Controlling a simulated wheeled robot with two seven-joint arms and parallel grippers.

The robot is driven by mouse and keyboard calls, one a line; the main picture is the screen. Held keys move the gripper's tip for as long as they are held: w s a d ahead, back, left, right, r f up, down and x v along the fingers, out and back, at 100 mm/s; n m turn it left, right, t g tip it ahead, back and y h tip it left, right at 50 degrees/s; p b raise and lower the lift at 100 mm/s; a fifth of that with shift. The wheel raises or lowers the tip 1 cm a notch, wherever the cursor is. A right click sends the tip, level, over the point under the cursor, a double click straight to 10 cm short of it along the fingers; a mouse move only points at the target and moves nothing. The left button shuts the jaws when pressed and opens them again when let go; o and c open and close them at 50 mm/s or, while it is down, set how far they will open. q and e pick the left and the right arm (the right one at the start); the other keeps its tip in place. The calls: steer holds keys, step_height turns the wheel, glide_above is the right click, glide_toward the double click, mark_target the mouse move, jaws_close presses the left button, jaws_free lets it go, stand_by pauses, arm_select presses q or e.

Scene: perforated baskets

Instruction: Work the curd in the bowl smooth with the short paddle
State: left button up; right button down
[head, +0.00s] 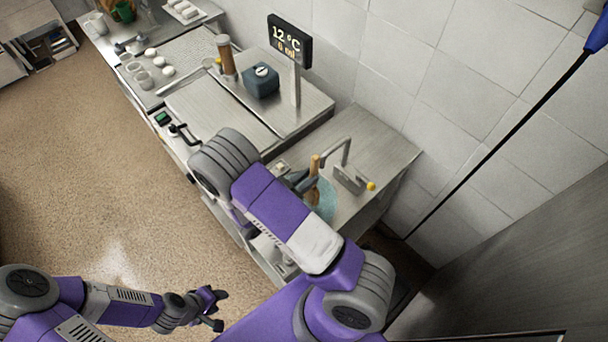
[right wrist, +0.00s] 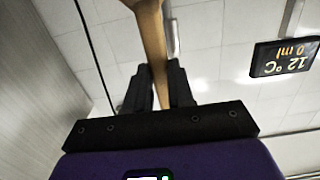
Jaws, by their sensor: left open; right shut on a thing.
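The wooden paddle (head: 315,166) stands roughly upright over the bluish bowl (head: 326,203) on the steel counter. My right gripper (head: 303,181) is shut on the paddle; the right wrist view shows the wooden shaft (right wrist: 152,38) between its two black fingers (right wrist: 158,90). My right arm hides much of the bowl, and I cannot make out the curd or whether the paddle's lower end touches it. My left gripper (head: 213,304) is open and empty, low over the floor at the lower left, far from the bowl.
A display (head: 290,41) reading 12 °C and 0 ml stands on a post. A dark blue box (head: 262,80) and several cups sit further along the counter. The tiled wall bounds the right.

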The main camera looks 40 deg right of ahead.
steer(key=shift+s+r+p, duration=0.1)
steer(key=shift+r+p, duration=0.95)
steer(key=shift+r, duration=0.25)
steer(key=shift+d, duration=0.1)
steer(key=shift+s, duration=0.15)
steer(key=shift+f+b, duration=1)
steer(key=shift+f, duration=0.25)
steer(key=shift+s, duration=0.1)
steer(key=shift+s+d+f, duration=0.1)
steer(key=shift+s+d, duration=0.05)
steer(key=shift+s, duration=0.4)
steer(key=shift+s+d+f, duration=0.1)
steer(key=shift+s+d, duration=0.05)
steer(key=shift+s, duration=0.35)
steer(key=shift+w, duration=0.2)
steer(key=shift+w+a+f, duration=0.1)
steer(key=shift+w, duration=0.75)
